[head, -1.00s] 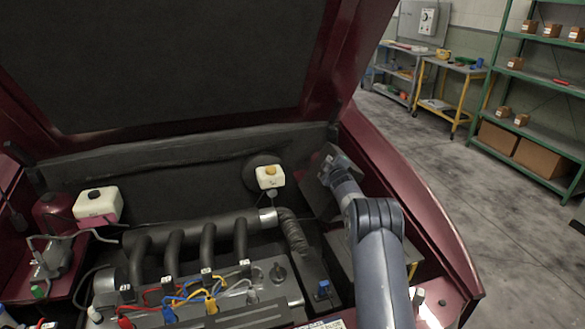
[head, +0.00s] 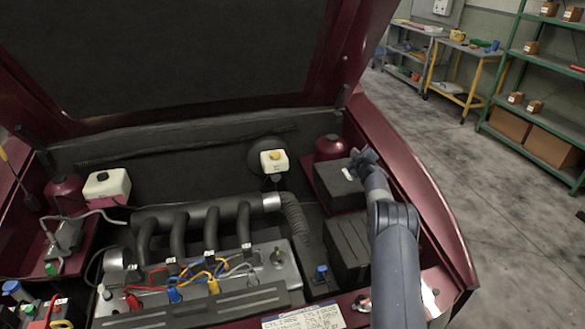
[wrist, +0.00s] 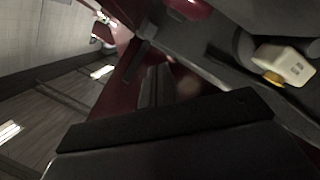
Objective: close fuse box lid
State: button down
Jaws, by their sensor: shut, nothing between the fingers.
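The fuse box (head: 347,198) is a dark box in the right of the engine bay, beside the right fender. Its lid (head: 332,174), with a white label, now lies flat or nearly flat over the box; I cannot tell whether any gap remains. My gripper (head: 362,158) is shut and empty at the lid's right rear, touching it or very close above it. My forearm hides part of the box's right side. In the wrist view a large dark slab fills the lower half; I cannot tell whether it is the lid.
A white reservoir with a yellow cap (head: 274,162) stands to the left, and a dark red dome (head: 330,147) stands behind the box. A ribbed black box (head: 347,240) sits in front. The raised hood (head: 180,60) hangs above. The right fender (head: 420,190) is close.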

jog(key=shift+w+d+f+b, duration=0.2)
jog(key=shift+d+f+b, duration=0.75)
jog(key=shift+d+b, duration=0.1)
jog(key=shift+w+d+f+b, duration=0.2)
jog(key=shift+d+f+b, duration=0.7)
jog(key=shift+d+b, duration=0.15)
